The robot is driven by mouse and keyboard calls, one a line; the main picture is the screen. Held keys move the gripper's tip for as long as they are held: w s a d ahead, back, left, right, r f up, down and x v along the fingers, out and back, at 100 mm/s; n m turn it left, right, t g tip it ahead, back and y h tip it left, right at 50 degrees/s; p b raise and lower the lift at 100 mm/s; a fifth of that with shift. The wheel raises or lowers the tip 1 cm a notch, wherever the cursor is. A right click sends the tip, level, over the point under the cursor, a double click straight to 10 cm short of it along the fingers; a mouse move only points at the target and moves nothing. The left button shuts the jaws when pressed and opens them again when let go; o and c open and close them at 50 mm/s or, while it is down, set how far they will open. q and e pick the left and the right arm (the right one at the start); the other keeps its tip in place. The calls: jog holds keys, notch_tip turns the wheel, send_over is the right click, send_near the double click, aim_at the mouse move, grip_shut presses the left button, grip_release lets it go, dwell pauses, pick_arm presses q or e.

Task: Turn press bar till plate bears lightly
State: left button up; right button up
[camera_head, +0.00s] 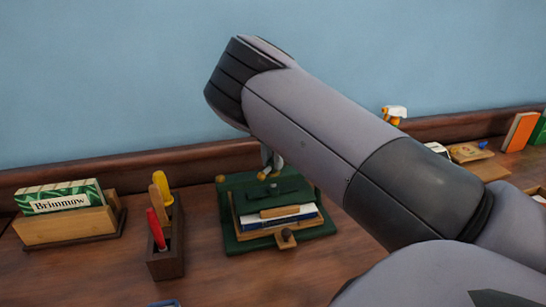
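A green book press (232,242) stands on the wooden surface near the middle. Its green plate (285,190) is over a stack of books and boards (290,224). I cannot tell whether the plate touches the stack. A brass ball (220,179), apparently an end of the press bar, shows at the upper left. My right arm crosses from the lower right and hides most of the bar and screw. A small grey part of my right gripper (269,159) shows beneath the arm, close above the press near small brass parts. Its opening is hidden. My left gripper is out of view.
A wooden box (66,228) with a green "Brimmow" carton (60,196) stands at left. A wooden holder (165,260) with red and yellow-handled tools stands just left of the press. A spray bottle (395,113) and upright books (519,132) are at right.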

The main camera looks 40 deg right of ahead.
grip_shut()
jog(key=shift+m, duration=2.1)
jog(key=o, duration=0.8)
grip_release()
jog(key=shift+r, duration=0.1)
jog(key=shift+r+b, duration=0.55)
jog(key=shift+r, duration=2.95)
